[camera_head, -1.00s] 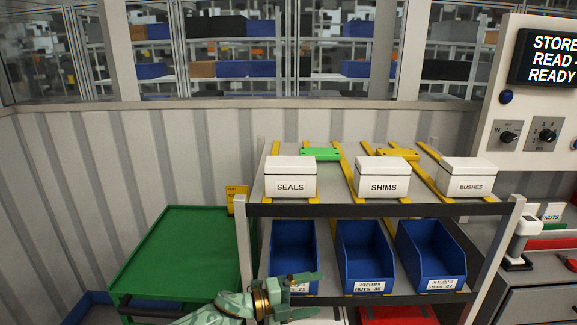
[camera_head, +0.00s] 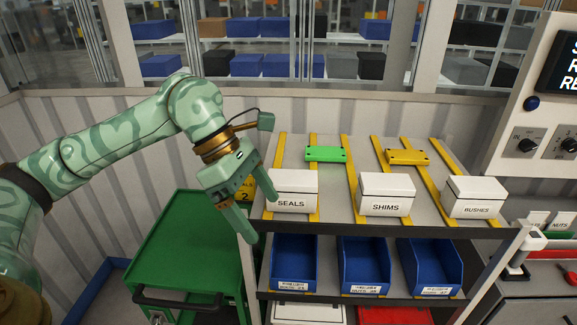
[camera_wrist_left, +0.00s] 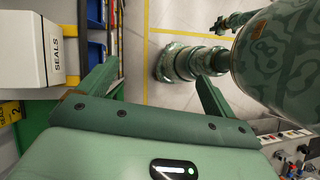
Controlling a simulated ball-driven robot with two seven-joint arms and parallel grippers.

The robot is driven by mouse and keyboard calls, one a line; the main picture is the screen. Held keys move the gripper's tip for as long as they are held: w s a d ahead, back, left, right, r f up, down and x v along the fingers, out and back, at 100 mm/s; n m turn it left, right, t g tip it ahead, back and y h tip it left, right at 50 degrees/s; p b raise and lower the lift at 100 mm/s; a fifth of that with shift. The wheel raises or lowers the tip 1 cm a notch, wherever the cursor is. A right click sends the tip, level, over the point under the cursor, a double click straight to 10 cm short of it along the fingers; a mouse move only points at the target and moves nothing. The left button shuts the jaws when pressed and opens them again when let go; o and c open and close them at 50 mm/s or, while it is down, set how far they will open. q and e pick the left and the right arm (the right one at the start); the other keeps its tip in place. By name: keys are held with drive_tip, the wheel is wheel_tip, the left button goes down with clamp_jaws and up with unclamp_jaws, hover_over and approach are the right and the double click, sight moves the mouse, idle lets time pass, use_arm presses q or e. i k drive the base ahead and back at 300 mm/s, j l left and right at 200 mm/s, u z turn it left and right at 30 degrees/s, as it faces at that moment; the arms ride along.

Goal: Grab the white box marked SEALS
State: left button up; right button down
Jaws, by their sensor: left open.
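The white box marked SEALS (camera_head: 292,192) stands at the left end of the rack's top shelf. It also shows at the left edge of the left wrist view (camera_wrist_left: 24,60), label sideways. My left gripper (camera_head: 257,212) is open and empty just left of the box in the head view, its fingers pointing down and right. One finger overlaps the box's left edge in the picture; contact cannot be told. In the left wrist view, the box lies outside the two open fingers (camera_wrist_left: 158,75). My right gripper is not in view.
White boxes marked SHIMS (camera_head: 386,194) and BUSHES (camera_head: 474,197) stand to the right on the same shelf. A green block (camera_head: 326,154) and a yellow block (camera_head: 407,157) lie behind on yellow strips. Blue bins (camera_head: 363,265) fill the shelf below. A green cart (camera_head: 180,245) stands left.

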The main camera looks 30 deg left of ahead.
sight(298, 189)
drive_tip(key=i+l+u, duration=0.1)
drive_tip(key=i+u, duration=0.3)
drive_tip(key=i, duration=0.55)
